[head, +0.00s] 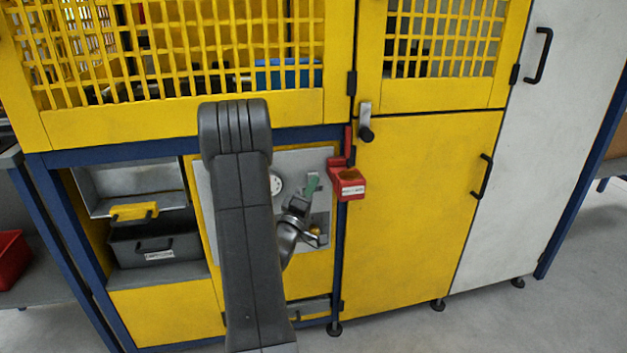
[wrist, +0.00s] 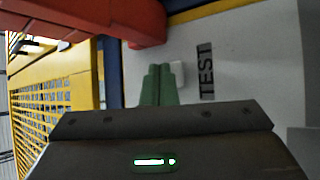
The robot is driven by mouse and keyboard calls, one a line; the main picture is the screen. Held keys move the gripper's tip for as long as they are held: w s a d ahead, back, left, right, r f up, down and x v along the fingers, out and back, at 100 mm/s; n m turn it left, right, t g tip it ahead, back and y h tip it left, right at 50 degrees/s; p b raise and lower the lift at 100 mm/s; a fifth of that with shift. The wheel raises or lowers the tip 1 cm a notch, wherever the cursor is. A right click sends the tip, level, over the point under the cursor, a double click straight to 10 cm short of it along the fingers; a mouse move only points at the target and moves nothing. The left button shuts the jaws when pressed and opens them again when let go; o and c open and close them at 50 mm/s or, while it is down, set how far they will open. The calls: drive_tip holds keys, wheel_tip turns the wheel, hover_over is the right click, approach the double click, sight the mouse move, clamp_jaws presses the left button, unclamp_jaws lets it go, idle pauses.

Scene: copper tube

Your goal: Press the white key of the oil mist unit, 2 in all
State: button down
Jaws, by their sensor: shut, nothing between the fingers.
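The oil mist unit's light grey panel (head: 296,160) sits below the yellow mesh guard, partly hidden behind my arm. A round white gauge (head: 276,184) shows on it. In the wrist view a small white key (wrist: 177,73) stands on the grey panel, beside a black TEST label (wrist: 205,72). My gripper (wrist: 160,72) has green fingers, shut together with nothing between them. The fingertips are just left of the key in that view; I cannot tell whether they touch it. In the head view my gripper (head: 312,181) is in front of the panel, and I cannot make out the key.
A red holder (head: 347,187) juts out just right of my gripper; it shows large in the wrist view (wrist: 120,20). A dark bin (head: 155,246) is in an open bay at left. The floor at right is clear.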

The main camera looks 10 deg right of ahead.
drive_tip(key=shift+s+b, duration=0.35)
drive_tip(key=shift+s, duration=0.45)
drive_tip(key=s+b, duration=0.1)
drive_tip(key=s, duration=0.4)
drive_tip(key=shift+d+b, duration=0.1)
drive_tip(key=shift+b, duration=0.25)
idle(0.5)
drive_tip(key=w+p, duration=0.1)
drive_tip(key=p, duration=0.1)
drive_tip(key=shift+w+r+p, duration=0.15)
drive_tip(key=shift+r+p, duration=0.05)
drive_tip(key=shift+p, duration=0.15)
drive_tip(key=shift+p, duration=0.4)
